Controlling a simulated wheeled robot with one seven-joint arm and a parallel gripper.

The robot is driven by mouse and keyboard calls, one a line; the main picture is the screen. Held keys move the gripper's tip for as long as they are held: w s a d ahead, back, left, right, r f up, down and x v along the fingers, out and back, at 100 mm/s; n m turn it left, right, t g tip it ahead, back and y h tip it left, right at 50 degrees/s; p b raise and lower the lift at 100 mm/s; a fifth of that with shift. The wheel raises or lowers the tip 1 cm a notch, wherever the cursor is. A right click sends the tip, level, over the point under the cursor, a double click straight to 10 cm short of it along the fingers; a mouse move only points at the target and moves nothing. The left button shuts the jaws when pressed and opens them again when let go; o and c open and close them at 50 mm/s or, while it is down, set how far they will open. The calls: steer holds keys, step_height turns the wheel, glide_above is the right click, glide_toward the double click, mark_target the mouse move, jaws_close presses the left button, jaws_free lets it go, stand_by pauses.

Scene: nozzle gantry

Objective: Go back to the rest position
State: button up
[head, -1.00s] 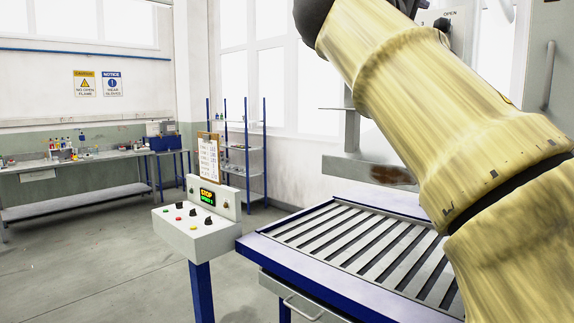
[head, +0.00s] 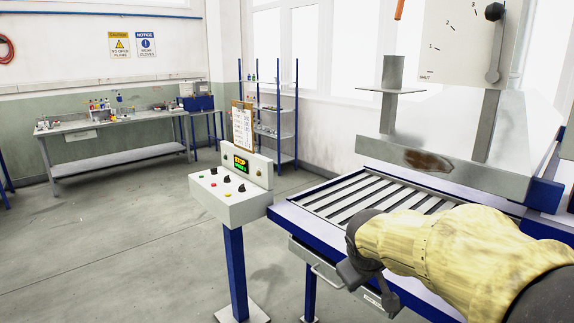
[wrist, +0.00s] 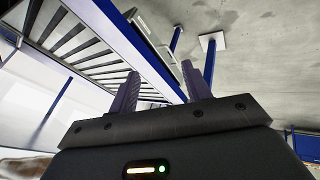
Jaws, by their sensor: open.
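My gripper (head: 367,285) is at the end of my yellow-sleeved arm at the lower right of the head view. It hangs near the front edge of the slatted table (head: 290,221), close to the drawer handle below it. In the wrist view my gripper (wrist: 162,88) shows two fingers spread apart with nothing between them. The slatted table (wrist: 125,35) lies beyond the fingers there, with grey floor to its right. I cannot tell from these views how far the fingers are from the table edge.
A control box (head: 230,200) on a blue post, with a lit STOP display, stands left of the table. A metal hood (head: 440,145) and dial panel (head: 465,40) rise behind the slats. A workbench (head: 110,127) and shelf rack (head: 275,115) stand farther back. Floor at left is clear.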

steer(key=s+f+m+g+y+p, duration=0.2)
steer(key=s+f+m, duration=0.3)
steer(key=s+f, duration=0.7)
steer(key=shift+s+a+g, duration=0.45)
steer(key=shift+s+g, duration=0.25)
steer(key=shift+s, duration=0.3)
steer(key=shift+c, duration=1.4)
steer(key=shift+w, duration=0.1)
